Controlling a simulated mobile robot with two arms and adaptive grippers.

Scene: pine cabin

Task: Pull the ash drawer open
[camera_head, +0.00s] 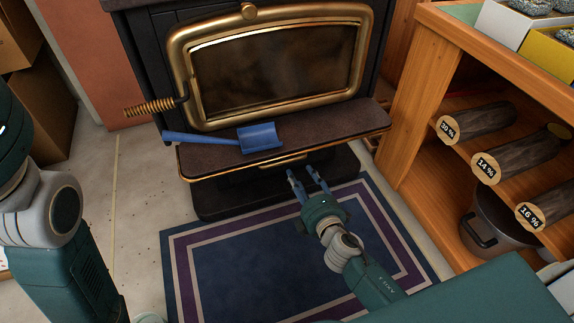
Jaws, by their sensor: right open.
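The black stove (145,50) stands at the back with its brass-framed glass door (275,75) shut. A dark ledge (330,127) with a brass front edge juts out below the door. The ash drawer area lies in shadow under this ledge, and I cannot make out the drawer front clearly. My right gripper (307,174) is open and empty, with its fingers pointing toward the stove just below the ledge's brass edge. I cannot tell whether it touches anything. My left arm shows at the left, but its gripper is not in view.
A blue shovel (262,137) lies on the ledge, its handle reaching left. A coiled brass door handle (150,107) sticks out at the left. A blue rug (235,265) covers the floor in front. A wooden shelf (415,95) with labelled logs (515,158) stands close at the right.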

